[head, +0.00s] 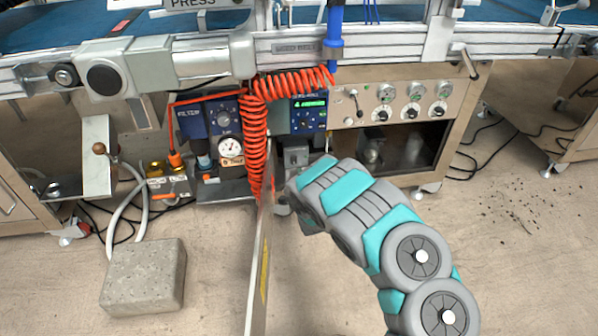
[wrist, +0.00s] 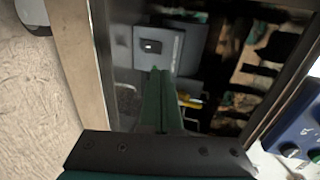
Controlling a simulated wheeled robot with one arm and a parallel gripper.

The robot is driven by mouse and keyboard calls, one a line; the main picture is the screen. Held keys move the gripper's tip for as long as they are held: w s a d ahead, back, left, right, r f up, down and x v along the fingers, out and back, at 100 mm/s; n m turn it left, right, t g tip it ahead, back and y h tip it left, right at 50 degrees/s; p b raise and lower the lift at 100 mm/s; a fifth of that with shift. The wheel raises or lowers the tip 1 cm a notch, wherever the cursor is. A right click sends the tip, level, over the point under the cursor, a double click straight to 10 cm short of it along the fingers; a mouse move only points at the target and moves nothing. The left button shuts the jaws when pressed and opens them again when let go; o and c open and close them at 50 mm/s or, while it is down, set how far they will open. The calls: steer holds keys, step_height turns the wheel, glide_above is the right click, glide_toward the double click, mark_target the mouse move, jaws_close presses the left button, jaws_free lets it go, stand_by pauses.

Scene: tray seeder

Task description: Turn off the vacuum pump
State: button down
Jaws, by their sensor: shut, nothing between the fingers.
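In the wrist view, a grey box (wrist: 180,48) with a small black switch (wrist: 151,46) on its face stands inside a dark recess. It may be the vacuum pump's switch box; no readable label confirms this. My gripper (wrist: 160,72) has its green fingers together and empty, pointing at the box just below the switch. I cannot tell whether the fingertips touch it. The switch's position is too small to read. In the head view, a grey box (head: 296,154) sits beneath the blue controller (head: 309,114), just beyond my wrist. My arm hides the fingers there.
An orange coiled hose (head: 254,140) hangs left of my wrist. A panel with knobs and gauges (head: 398,104) is at right. A thin upright board edge (head: 262,265) stands close left of my arm. In the wrist view, a pale frame post (wrist: 82,50) borders the recess.

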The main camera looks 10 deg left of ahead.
steer(key=shift+r+v, duration=0.15)
steer(key=shift+v, duration=0.5)
steer(key=shift+r+v, duration=0.15)
steer(key=shift+v, duration=0.5)
steer(key=shift+w, duration=0.1)
steer(key=s+d+r+n+g+h+p, duration=0.1)
steer(key=s+d+r+n+g+h, duration=0.15)
steer(key=d+r, duration=0.5)
steer(key=s+d+r+n+g+h, duration=0.1)
steer(key=s+d+r+g+h, duration=0.2)
steer(key=d, duration=0.7)
steer(key=s+d+r+g, duration=0.1)
steer(key=s+d+r, duration=0.4)
steer(key=s+r, duration=0.15)
steer(key=s+r+n+g, duration=0.3)
steer(key=s, duration=1.2)
steer(key=s+r+n+g+y+p, duration=0.1)
steer(key=s+r+n+g, duration=0.2)
steer(key=s, duration=1.2)
steer(key=s+r+n+g, duration=0.4)
steer(key=s+n, duration=0.1)
steer(key=s, duration=1)
steer(key=shift+r+p, duration=0.2)
steer(key=shift+p, duration=0.15)
